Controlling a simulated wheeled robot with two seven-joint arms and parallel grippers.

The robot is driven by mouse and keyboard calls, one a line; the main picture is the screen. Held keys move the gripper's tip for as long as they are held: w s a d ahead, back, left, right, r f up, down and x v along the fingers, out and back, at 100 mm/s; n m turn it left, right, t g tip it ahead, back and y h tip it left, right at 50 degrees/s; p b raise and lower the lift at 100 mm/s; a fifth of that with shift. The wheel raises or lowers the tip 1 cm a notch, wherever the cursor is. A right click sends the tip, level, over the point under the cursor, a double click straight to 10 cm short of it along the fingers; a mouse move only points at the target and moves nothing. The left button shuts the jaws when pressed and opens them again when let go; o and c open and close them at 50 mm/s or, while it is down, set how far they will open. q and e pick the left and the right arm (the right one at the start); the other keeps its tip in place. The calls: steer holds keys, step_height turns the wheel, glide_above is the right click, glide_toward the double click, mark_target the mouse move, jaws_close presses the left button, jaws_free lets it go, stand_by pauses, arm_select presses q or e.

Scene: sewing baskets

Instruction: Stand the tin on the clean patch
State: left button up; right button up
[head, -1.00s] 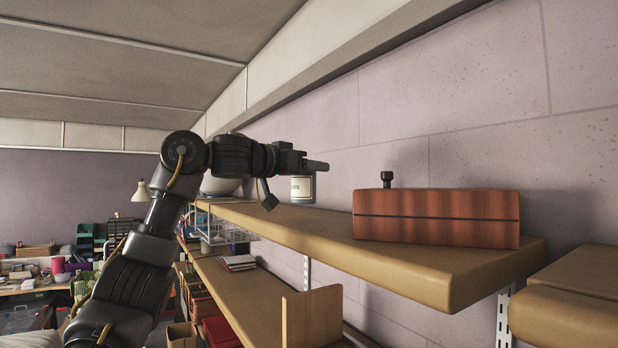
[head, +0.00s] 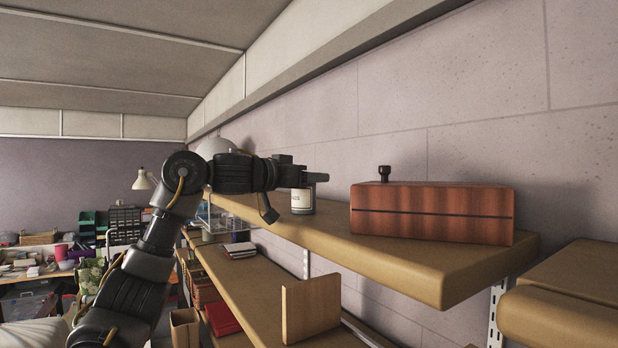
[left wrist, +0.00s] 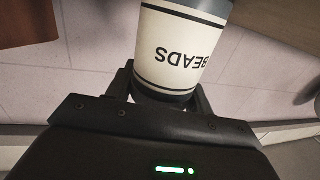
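The tin (head: 302,200) is a small cylinder with a white label and darker bands. It stands upright at the upper shelf's far part, under my left gripper (head: 317,177). In the left wrist view the tin (left wrist: 178,50) reads "BEADS", and its near end sits between the two fingers, which appear closed on it. I cannot tell whether its base touches the shelf. I cannot make out a clean patch on the shelf; the tin and arm hide part of the board. My right gripper is not in view.
A reddish wooden box (head: 432,213) stands on the upper shelf (head: 400,262), right of the tin, with a small dark knobbed object (head: 384,173) behind it. Bare board lies between tin and box. The wall (head: 470,140) rises behind. A lower shelf (head: 262,290) holds a wooden divider (head: 311,308).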

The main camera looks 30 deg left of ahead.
arm_select(q)
steer(key=o, duration=0.4)
steer(key=shift+a, duration=0.15)
steer(key=shift+s+r, duration=0.1)
steer(key=shift+s, duration=0.05)
steer(key=b+v, duration=0.3)
steer(key=v, duration=0.1)
steer(key=shift+s+f+b, duration=0.1)
steer(key=shift+f+b, duration=0.15)
steer(key=shift+b, duration=0.05)
steer(key=b+v, duration=0.3)
steer(key=v, duration=0.4)
steer(key=shift+s+r, duration=0.35)
steer(key=shift+a, duration=0.1)
